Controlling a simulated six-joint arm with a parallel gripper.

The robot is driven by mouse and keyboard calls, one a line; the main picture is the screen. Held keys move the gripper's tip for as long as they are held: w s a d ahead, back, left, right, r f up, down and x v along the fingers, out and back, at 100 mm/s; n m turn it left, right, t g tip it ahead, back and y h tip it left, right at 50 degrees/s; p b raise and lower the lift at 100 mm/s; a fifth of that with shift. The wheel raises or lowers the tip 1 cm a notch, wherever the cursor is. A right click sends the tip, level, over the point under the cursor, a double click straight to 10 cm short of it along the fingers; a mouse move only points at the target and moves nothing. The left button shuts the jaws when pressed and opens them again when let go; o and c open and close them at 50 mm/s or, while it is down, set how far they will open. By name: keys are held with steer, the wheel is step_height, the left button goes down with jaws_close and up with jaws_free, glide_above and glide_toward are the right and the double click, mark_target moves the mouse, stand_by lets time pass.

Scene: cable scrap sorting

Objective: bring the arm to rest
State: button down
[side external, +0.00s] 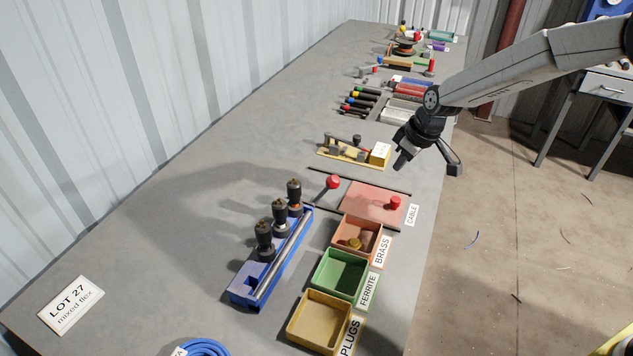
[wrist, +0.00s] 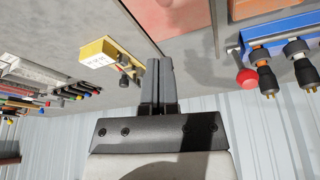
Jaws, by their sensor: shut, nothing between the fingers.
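My gripper (side external: 401,160) hangs in the air over the right edge of the grey bench, to the right of the yellow fixture (side external: 355,152). It points down and its fingers are shut with nothing between them. In the wrist view the two fingers (wrist: 158,70) lie side by side, closed and empty. My arm reaches in from the upper right.
The green bin (side external: 339,274), yellow bin (side external: 319,317) and blue rack (side external: 245,286) stand nearer. Open floor lies right.

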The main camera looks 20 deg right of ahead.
steer(key=s+d+r+m+h, duration=0.1)
steer(key=s+d+m, duration=0.1)
steer(key=s, duration=1.1)
steer(key=s+d+r+m, duration=0.1)
steer(key=s+d+m, duration=0.2)
steer(key=s, duration=1)
steer(key=shift+s+d+r+m+g+h, duration=0.2)
steer(key=shift+d+m+g+h, duration=0.15)
steer(key=shift+d, duration=0.3)
